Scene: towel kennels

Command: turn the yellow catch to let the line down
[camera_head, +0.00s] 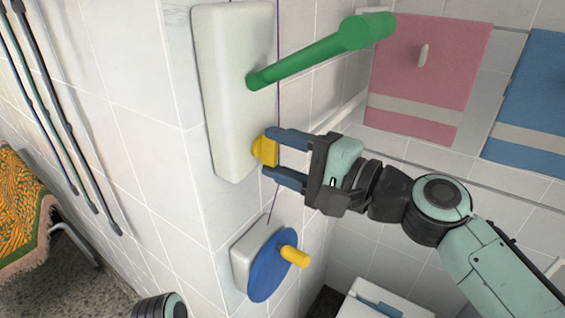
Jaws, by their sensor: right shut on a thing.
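The yellow catch (263,151) sticks out of the lower part of a white wall box (213,90). My right gripper (270,157) has one finger above and one below the catch and is shut on it. A green crank handle (320,55) reaches out from the same box, above the catch. A thin dark line (272,200) runs down along the wall, past the box, to a blue disc below. A part of my left arm may show at the bottom edge; the left gripper is not in view.
The blue disc (268,268) with a yellow peg (294,255) is on the wall below my right gripper. A pink towel (425,75) and a blue towel (530,115) hang at the upper right. A patterned cloth (20,210) covers a bench at the left.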

